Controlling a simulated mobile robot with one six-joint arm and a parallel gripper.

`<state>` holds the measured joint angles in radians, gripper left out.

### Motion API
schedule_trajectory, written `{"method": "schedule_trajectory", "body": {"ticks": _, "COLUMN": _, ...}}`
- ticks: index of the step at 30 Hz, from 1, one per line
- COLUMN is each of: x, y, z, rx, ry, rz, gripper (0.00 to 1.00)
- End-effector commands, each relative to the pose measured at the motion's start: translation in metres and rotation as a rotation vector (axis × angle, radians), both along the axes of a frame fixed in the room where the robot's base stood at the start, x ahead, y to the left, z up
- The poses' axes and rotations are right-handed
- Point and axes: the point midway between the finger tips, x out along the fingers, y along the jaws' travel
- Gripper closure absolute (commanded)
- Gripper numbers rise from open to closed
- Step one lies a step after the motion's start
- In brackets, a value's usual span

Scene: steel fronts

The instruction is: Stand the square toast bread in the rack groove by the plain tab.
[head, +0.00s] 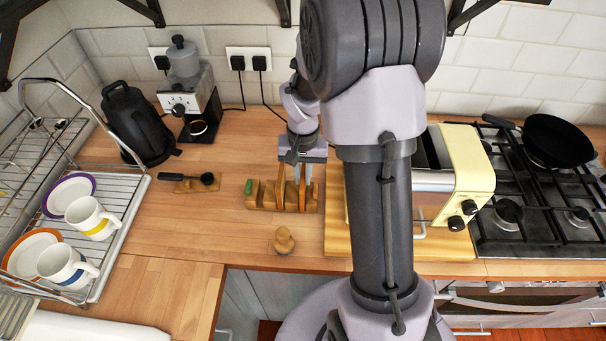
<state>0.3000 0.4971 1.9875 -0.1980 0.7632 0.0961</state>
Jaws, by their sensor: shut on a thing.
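The wooden rack (263,196) stands on the counter left of my arm, with a green tab (249,187) at its left end. Its right end, near my gripper, is partly hidden, and I cannot make out the plain tab clearly. My gripper (303,174) points down over the right part of the rack and is shut on a toast slice (302,196). The slice is upright at the rack's right side; I cannot tell whether it rests in a groove. Another brown slice (281,188) stands upright in the rack just left of it.
A cream toaster (467,170) on a wooden board (338,238) stands to the right, partly behind my arm. A small wooden knob-like object (284,241) is in front of the rack. A dish rack (130,210) with mugs is at left. Counter left of the rack is mostly clear.

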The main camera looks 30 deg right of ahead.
Motion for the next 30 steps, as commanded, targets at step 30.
{"method": "schedule_trajectory", "body": {"ticks": 30, "x": 0.001, "y": 0.0, "z": 0.15, "rx": -0.001, "ry": -0.003, "rz": 0.0, "gripper": 0.63}}
